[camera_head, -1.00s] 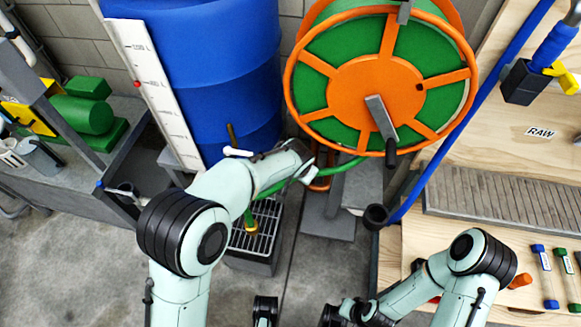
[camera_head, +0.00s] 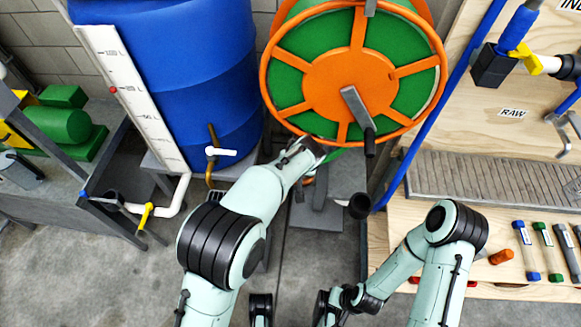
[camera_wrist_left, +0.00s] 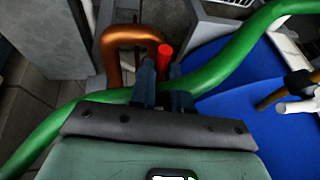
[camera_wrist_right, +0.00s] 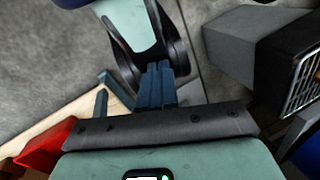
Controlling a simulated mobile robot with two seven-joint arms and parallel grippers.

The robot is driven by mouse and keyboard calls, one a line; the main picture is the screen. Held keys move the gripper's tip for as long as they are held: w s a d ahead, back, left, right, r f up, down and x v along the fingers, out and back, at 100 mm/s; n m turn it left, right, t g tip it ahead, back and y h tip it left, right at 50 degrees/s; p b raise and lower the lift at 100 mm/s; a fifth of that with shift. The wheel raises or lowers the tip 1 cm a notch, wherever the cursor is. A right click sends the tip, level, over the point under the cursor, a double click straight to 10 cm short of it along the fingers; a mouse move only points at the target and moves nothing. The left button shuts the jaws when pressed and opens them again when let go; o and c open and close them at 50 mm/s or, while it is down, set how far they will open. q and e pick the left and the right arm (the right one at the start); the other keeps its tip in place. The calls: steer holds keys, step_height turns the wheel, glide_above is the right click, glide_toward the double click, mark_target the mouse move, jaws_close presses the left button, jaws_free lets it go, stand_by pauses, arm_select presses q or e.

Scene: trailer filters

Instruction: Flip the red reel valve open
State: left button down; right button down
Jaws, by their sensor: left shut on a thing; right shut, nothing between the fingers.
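The red valve handle (camera_wrist_left: 164,57) shows as a short red bar in the left wrist view, beside a bent copper pipe (camera_wrist_left: 128,40). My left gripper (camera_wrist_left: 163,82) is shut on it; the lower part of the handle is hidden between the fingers. In the head view, my left gripper (camera_head: 314,150) is just under the orange and green hose reel (camera_head: 350,85), and the red handle is hidden there. A green hose (camera_wrist_left: 225,62) passes by the fingers in the left wrist view. My right gripper (camera_wrist_right: 157,84) is shut and empty, low near my own body.
A blue tank (camera_head: 190,70) with a white-handled tap (camera_head: 220,152) stands left of the reel. A yellow-handled valve (camera_head: 146,216) is on the pipe at lower left. A wooden bench (camera_head: 430,250) with several capped tubes lies on the right. Concrete floor (camera_head: 80,280) is open at lower left.

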arm_select(q)
steer(key=c, duration=1.1)
jaws_free()
steer(key=shift+r, duration=0.1)
steer(key=p+v, duration=0.2)
steer(key=v, duration=1.1)
arm_select(e)
steer(key=shift+g+y, duration=0.3)
steer(key=shift+g, duration=0.3)
steer(key=s+r, duration=0.1)
steer(key=s+a+r, duration=0.1)
steer(key=s+r, duration=0.1)
steer(key=shift+s+a, duration=0.25)
